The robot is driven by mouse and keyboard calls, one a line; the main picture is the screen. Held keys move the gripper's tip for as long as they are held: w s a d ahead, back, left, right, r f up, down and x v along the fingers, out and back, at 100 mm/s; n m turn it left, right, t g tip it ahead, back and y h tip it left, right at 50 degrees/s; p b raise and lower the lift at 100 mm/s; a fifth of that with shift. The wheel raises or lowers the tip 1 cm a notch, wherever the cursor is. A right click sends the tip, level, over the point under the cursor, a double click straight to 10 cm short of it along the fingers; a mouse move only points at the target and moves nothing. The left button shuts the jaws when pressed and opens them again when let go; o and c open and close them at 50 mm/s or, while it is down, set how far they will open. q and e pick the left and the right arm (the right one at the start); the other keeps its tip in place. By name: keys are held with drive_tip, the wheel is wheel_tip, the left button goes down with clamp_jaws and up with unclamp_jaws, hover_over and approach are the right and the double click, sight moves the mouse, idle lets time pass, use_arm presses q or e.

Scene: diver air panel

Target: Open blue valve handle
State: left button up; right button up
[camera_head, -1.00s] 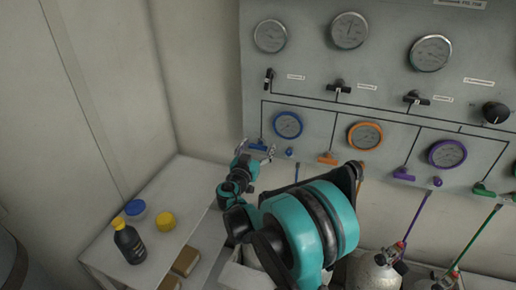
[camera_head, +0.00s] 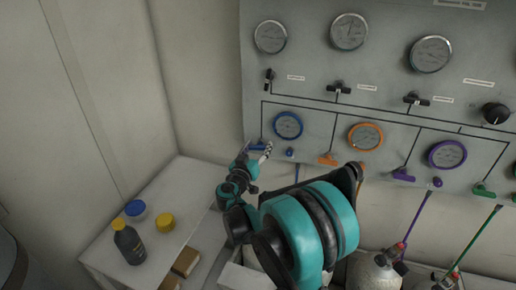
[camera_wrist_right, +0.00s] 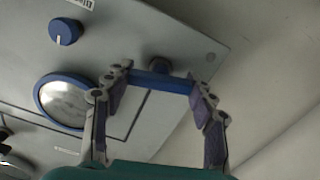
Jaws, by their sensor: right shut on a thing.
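The blue valve handle (camera_head: 253,147) sits at the lower left of the grey panel, left of the blue-rimmed gauge (camera_head: 288,125). In the right wrist view the blue valve handle (camera_wrist_right: 158,83) is a bar lying across between the two fingers. My right gripper (camera_head: 264,151) is at the handle, and in the wrist view the right gripper (camera_wrist_right: 160,82) is shut on it, a finger at each end. The gripper partly hides the handle in the head view. My left gripper is not in view.
The panel (camera_head: 310,95) carries more gauges, black valves and orange, purple and green handles. A small blue knob (camera_head: 290,152) is close right of the gripper. A white table (camera_head: 187,190) at the left holds a dark bottle (camera_head: 129,245) and yellow and blue lids.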

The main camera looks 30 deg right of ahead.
drive_tip(key=n, duration=0.7)
drive_tip(key=shift+w, duration=0.1)
drive_tip(key=n, duration=0.6)
drive_tip(key=shift+a+f, duration=0.1)
drive_tip(key=shift+n, duration=0.4)
drive_tip(key=o, duration=1.2)
drive_tip(key=v, duration=1.2)
drive_tip(key=shift+w, duration=0.1)
